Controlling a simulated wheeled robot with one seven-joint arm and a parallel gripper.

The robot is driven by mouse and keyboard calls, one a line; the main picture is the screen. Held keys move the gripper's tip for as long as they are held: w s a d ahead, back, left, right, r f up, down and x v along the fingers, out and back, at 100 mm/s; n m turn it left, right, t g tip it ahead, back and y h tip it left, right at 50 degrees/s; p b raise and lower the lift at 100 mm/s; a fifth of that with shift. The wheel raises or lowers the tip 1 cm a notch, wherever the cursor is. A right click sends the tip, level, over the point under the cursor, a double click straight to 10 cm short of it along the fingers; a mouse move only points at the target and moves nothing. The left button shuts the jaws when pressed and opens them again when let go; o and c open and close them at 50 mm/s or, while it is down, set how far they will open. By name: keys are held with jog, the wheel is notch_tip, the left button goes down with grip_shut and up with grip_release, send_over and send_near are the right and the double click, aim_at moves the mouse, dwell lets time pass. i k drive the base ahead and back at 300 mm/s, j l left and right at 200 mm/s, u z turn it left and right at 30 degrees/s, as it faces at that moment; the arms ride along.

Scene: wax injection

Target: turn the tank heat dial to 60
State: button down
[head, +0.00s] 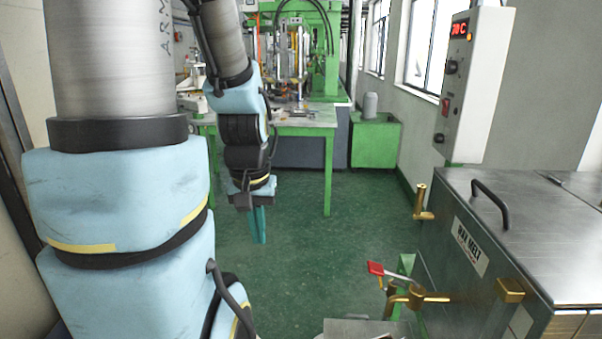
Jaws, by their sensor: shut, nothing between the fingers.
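The wax melt tank (420,240) stands at the right, with a "WAX MELT" label on its front. A pale control box (479,90) is above it. The box has a red lit display (460,31) that seems to end in "0 C"; its first digit is hard to read. Below it are an upper black dial (451,66), a red switch (445,106) and a lower black knob (439,138). Their markings are too small to read. My gripper (258,226) hangs downward over the floor, left of the box and apart from it. Its teal fingers are shut and empty.
A brass tap with a red handle (375,268) sticks out low at the tank's front, and a brass fitting (421,203) is higher up. The tank lid has a black handle (490,203). Green floor (330,240) is clear between my arm and the tank. A green-legged table (305,119) stands behind.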

aim_at(450, 65)
jog(key=z, duration=1)
